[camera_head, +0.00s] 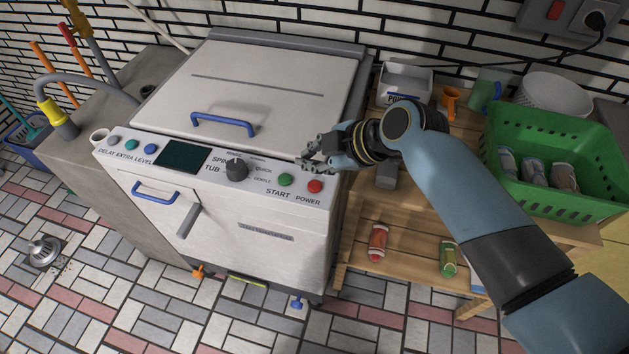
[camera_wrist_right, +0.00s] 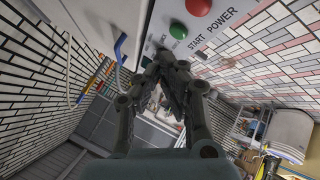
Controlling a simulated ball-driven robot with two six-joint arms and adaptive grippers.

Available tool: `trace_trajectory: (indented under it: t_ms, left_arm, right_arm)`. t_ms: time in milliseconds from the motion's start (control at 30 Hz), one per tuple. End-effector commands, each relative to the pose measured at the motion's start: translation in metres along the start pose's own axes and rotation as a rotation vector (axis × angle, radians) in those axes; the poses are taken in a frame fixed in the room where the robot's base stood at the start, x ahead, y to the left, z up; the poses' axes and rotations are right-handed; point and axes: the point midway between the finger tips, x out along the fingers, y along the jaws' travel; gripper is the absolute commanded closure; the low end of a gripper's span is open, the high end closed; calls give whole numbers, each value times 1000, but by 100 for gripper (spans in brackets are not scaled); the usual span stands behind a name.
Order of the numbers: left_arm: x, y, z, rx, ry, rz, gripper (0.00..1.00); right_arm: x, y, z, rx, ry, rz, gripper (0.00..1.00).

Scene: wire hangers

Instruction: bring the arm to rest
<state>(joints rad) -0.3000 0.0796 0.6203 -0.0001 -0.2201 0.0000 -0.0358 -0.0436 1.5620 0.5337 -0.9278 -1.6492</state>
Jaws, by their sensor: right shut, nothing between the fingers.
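My right gripper (camera_head: 312,160) is shut and empty. In the head view it is just above the right end of the washing machine's control panel (camera_head: 207,168), near the green START button (camera_head: 285,180) and the red POWER button (camera_head: 315,186). I cannot tell whether it touches the machine. In the right wrist view the shut fingers (camera_wrist_right: 172,85) show in the middle, with the green button (camera_wrist_right: 178,30) and red button (camera_wrist_right: 198,6) beyond them. My right arm (camera_head: 455,180) reaches in from the lower right. My left gripper is not in view.
A concrete sink counter (camera_head: 85,150) is at the left. The tiled floor (camera_head: 110,300) in front is mostly clear.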

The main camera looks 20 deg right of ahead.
Motion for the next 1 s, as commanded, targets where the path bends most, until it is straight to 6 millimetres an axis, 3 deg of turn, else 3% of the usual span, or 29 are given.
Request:
trace_trajectory:
  t_ms: [567, 667, 833, 1000]
  left_arm:
    - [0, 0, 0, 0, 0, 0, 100]
    - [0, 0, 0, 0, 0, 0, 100]
    - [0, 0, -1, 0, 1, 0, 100]
    - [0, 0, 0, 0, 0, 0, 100]
  right_arm:
    - [-4, -4, 2, 21, -9, -8, 100]
    - [-23, -16, 11, 110, -51, -34, 100]
    - [-93, -54, 34, 434, -229, -73, 100]
    - [-154, -78, 47, 711, -393, -37, 100]
